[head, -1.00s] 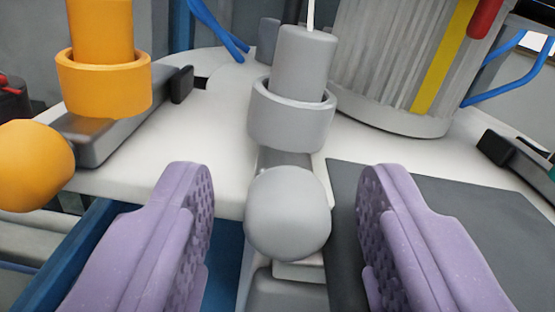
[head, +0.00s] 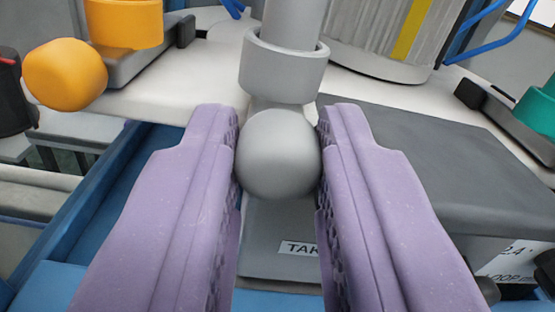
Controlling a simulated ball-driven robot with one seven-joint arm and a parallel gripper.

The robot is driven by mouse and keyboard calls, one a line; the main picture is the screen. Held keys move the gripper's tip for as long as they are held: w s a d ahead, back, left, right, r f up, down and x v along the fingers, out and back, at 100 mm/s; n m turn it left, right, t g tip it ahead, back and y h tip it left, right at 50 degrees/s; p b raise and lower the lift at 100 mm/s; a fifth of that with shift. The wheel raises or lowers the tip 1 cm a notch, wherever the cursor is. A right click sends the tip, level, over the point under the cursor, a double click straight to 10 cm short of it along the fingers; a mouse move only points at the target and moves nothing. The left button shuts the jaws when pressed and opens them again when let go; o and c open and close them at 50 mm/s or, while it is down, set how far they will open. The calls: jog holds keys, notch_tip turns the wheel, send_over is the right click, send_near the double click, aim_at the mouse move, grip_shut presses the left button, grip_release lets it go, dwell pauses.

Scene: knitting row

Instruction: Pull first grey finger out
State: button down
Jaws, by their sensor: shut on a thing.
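The grey finger shows in the head view as a round grey ball knob (head: 277,155) in front of an upright grey ring (head: 284,65) with a grey cylinder (head: 292,22) standing in it. My gripper (head: 278,150) has its two purple pads on either side of the knob, touching it left and right. It is shut on the knob. The sides of the knob under the pads are hidden.
An orange ball knob (head: 64,75) and orange ring (head: 125,24) stand at the upper left. A teal part (head: 539,108) is at the right edge. A dark grey slab (head: 420,165) lies right of my gripper. A label (head: 298,249) shows below the knob.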

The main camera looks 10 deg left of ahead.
jog(key=shift+f, duration=0.1)
jog(key=c, duration=0.9)
grip_release()
jog(key=shift+s, duration=0.15)
jog(key=shift+d, duration=0.1)
jog(key=p+v, duration=0.1)
jog(key=v, duration=0.6)
jog(key=shift+s, duration=0.4)
jog(key=shift+w+d, duration=0.1)
jog(key=shift+d, duration=0.05)
